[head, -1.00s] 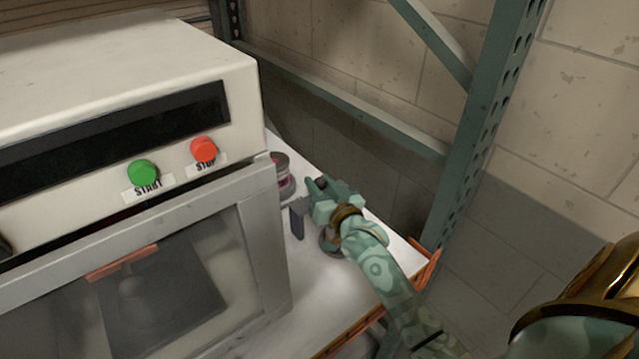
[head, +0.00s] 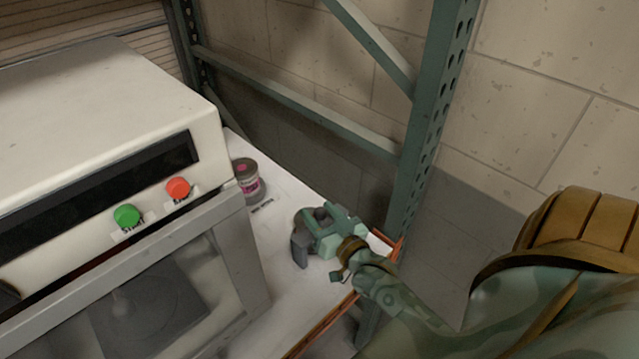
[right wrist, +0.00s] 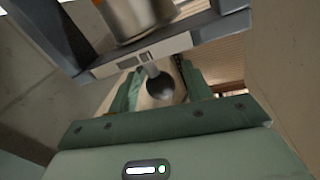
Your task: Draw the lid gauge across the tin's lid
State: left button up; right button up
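The tin (head: 246,184) is a small grey can with a pink label, upright on the white shelf beside the oven. In the right wrist view a metal can (right wrist: 140,18) at the top, cut by the edge, appears to be this tin. My right gripper (head: 326,222) is right of the tin and apart from it. It appears shut on the lid gauge, a dark grey bracket (head: 301,250) hanging beside the fingers. In the right wrist view a dark ball knob (right wrist: 160,86) on a short stem sits between the fingers. My left gripper is out of view.
The oven (head: 90,110) with green and red buttons stands close on the left. A green rack post (head: 425,120) and brace rise behind on the right. A small dark mark (head: 262,206) lies on the white shelf (head: 275,235) near the tin. An orange edge borders the shelf.

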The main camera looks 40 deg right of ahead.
jog(key=shift+s, duration=0.1)
jog(key=s+a, duration=0.2)
jog(key=s, duration=1.4)
jog(key=shift+f, duration=0.1)
